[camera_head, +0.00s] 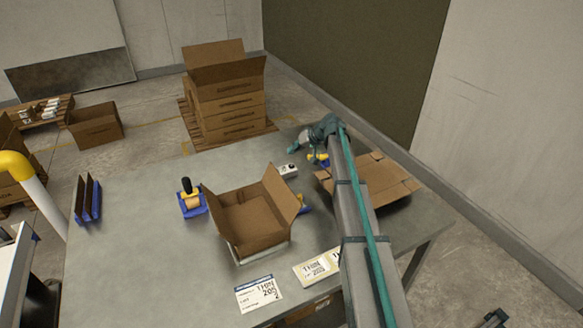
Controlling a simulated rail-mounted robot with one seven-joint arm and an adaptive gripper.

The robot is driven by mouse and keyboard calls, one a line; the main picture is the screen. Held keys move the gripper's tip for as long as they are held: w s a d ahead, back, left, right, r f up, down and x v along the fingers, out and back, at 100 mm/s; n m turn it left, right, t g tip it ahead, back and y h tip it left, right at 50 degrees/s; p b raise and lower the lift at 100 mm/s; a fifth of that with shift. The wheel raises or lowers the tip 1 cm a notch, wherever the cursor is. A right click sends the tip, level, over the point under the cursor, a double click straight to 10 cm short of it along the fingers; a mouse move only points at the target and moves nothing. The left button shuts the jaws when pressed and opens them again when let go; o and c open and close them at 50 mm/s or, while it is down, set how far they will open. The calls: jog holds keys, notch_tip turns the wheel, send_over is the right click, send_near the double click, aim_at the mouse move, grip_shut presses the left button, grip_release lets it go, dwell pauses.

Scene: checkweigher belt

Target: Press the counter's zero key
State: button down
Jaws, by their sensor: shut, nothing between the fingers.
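A small white box with a dark round spot on top, which looks like the counter (288,170), sits on the grey table behind the open carton. Its keys are too small to tell apart. My gripper (293,150) is shut and empty, at the end of my arm, which reaches up from the bottom right. In the picture its tips are just above and beyond the counter, apart from it by a small gap. I cannot tell their exact height over the table.
An open carton (272,211) stands just in front of the counter. A flattened carton (392,184) lies right, partly behind my arm. A blue tape dispenser (191,205), blue racks (88,198) and printed labels (259,294) are on the table (150,250). Its left middle is clear.

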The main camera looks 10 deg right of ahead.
aim_at(293, 166)
jog(key=shift+f+b, duration=0.95)
jog(key=shift+f, duration=1.2)
jog(key=shift+f, duration=0.1)
jog(key=shift+f+b, duration=0.35)
jog(key=shift+b, duration=0.15)
jog(key=shift+f+b, duration=0.3)
jog(key=shift+f, duration=0.1)
jog(key=shift+r, duration=0.2)
dwell(0.4)
jog(key=shift+r, duration=0.65)
jog(key=shift+r+p, duration=0.8)
jog(key=shift+r, duration=1.75)
